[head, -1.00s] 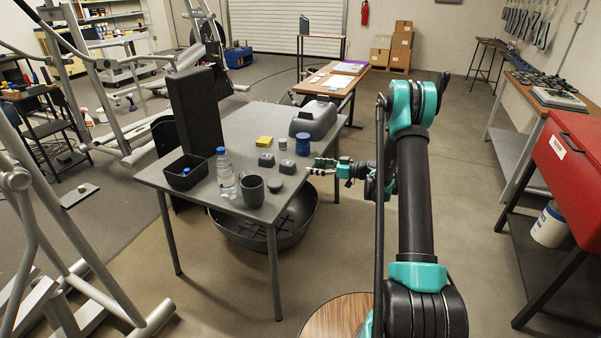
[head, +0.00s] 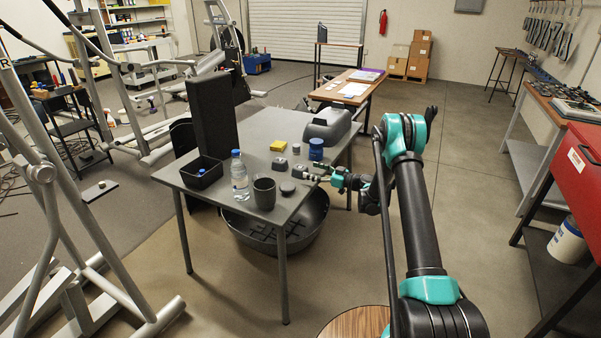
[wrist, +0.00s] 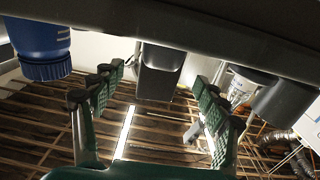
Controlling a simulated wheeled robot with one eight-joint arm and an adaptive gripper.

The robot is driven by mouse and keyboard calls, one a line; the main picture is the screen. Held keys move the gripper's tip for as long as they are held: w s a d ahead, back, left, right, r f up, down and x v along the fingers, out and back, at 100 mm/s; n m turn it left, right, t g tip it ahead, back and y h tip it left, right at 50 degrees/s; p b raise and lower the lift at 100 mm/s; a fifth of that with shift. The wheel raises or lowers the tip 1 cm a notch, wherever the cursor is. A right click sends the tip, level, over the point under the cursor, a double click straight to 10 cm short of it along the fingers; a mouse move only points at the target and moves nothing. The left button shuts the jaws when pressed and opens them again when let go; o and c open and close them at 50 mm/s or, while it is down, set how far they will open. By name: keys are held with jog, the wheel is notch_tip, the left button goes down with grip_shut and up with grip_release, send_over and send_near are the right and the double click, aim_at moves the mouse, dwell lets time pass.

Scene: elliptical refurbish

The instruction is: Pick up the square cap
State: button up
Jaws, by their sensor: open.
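Two small dark grey blocks stand near the middle of the grey table (head: 262,130) in the head view. The nearer one, which looks like the square cap (head: 300,168), is just left of my gripper (head: 316,174); the other block (head: 280,163) is beside it. In the wrist view, which looks upside down, a dark square-sided cap (wrist: 160,70) shows between and beyond the fingers of my gripper (wrist: 158,80). The fingers are spread and empty, with a gap on both sides of the cap.
A blue jar (head: 316,149), small grey cylinder (head: 296,147) and yellow block (head: 278,145) stand behind the caps. A round dark disc (head: 287,188), mug (head: 264,192) and water bottle (head: 239,176) are in front. A black bin (head: 201,172) and tall black block (head: 213,110) stand left.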

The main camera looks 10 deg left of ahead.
aim_at(300, 167)
jog(key=shift+x, duration=3.2)
jog(key=shift+f, duration=0.2)
jog(key=c, duration=1.2)
jog(key=shift+o, duration=0.2)
jog(key=shift+r, duration=0.1)
